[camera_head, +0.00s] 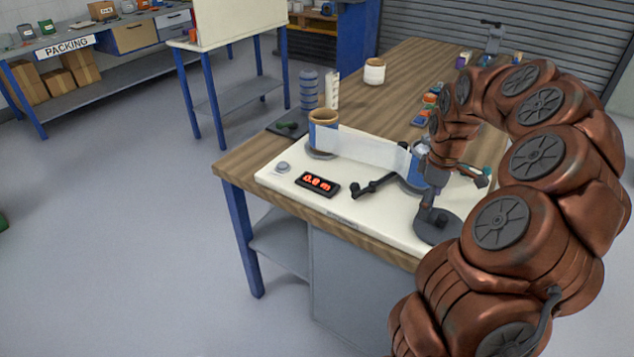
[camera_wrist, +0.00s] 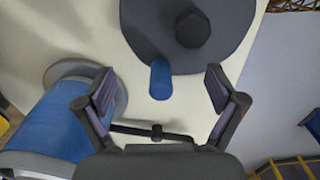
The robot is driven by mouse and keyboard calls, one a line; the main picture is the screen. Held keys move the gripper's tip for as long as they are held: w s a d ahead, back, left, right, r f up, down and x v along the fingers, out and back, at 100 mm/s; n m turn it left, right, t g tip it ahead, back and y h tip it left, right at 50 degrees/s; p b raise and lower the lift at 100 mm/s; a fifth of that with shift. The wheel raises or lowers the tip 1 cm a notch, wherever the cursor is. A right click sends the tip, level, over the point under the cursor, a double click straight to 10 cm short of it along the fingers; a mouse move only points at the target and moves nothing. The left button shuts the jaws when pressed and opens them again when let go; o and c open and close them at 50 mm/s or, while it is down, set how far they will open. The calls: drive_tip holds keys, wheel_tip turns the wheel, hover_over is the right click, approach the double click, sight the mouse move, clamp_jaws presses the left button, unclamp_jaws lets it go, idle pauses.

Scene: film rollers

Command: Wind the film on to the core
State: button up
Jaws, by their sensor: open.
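My gripper (camera_wrist: 157,84) is open, its two pads apart on either side of a blue peg (camera_wrist: 160,80). No contact with the peg shows. The peg stands at the edge of a dark grey disc (camera_wrist: 228,38) with a dark hub. In the head view this disc (camera_head: 450,228) lies at the white board's front right, partly below my gripper (camera_head: 430,192). A pale film strip (camera_head: 365,152) runs from the blue-banded supply roll (camera_head: 323,132) to the blue core (camera_head: 415,168). The core is partly hidden by my arm; a blue cylinder (camera_wrist: 45,125) shows at lower left in the wrist view.
The white board (camera_head: 290,205) lies on a wooden bench (camera_head: 235,172). A red-digit display (camera_head: 318,184) reads 0.0 m. A black lever (camera_head: 372,186) and a round grey knob (camera_head: 283,167) are on the board. A white jar (camera_head: 374,72) and small coloured items stand farther back.

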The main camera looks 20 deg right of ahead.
drive_tip(key=shift+r, duration=0.15)
drive_tip(key=shift+r+p, duration=1.35)
drive_tip(key=shift+r, duration=2.05)
